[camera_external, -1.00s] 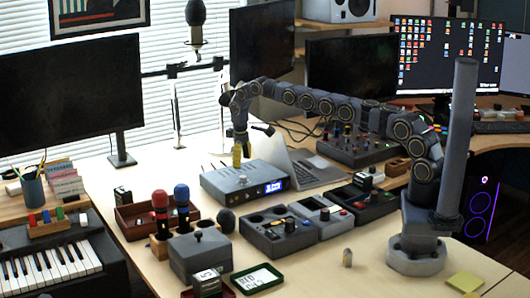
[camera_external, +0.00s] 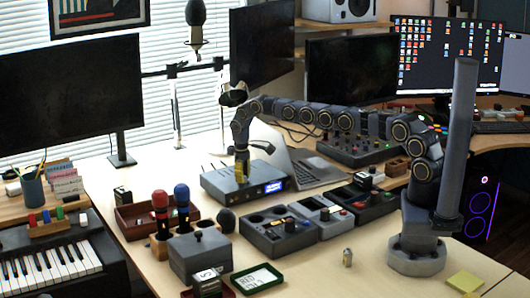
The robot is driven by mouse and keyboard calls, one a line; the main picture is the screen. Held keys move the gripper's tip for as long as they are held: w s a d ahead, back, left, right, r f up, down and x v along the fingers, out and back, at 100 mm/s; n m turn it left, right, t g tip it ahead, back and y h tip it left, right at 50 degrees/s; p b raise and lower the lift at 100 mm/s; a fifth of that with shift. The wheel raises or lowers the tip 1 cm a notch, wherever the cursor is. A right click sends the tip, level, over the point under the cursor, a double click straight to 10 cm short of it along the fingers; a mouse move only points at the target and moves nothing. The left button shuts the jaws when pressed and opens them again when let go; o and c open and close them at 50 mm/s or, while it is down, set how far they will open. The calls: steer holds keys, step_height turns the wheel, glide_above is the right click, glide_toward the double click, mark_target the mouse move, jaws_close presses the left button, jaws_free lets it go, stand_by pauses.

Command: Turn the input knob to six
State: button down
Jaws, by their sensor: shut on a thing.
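The grey audio unit (camera_external: 216,186) with a lit blue display (camera_external: 274,187) sits on the table left of the laptop. The input knob is on its top, mostly hidden by my gripper (camera_external: 241,177). My gripper points straight down over the unit's top, its fingers shut on the knob. The knob's marks and the number it points to are too small to read.
The open laptop (camera_external: 311,167) stands close behind and right of the unit. In front are a control box (camera_external: 268,238), a grey box (camera_external: 196,256) and red and blue microphones (camera_external: 182,196). A mixer (camera_external: 350,153) lies under my arm. The table's front right is mostly clear.

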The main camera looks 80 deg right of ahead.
steer(key=shift+a, duration=0.15)
steer(key=shift+w+f+m, duration=0.1)
steer(key=shift+w+m, duration=0.05)
steer(key=shift+m, duration=0.85)
steer(key=m, duration=0.3)
steer(key=shift+f, duration=0.1)
steer(key=c, duration=0.8)
jaws_free()
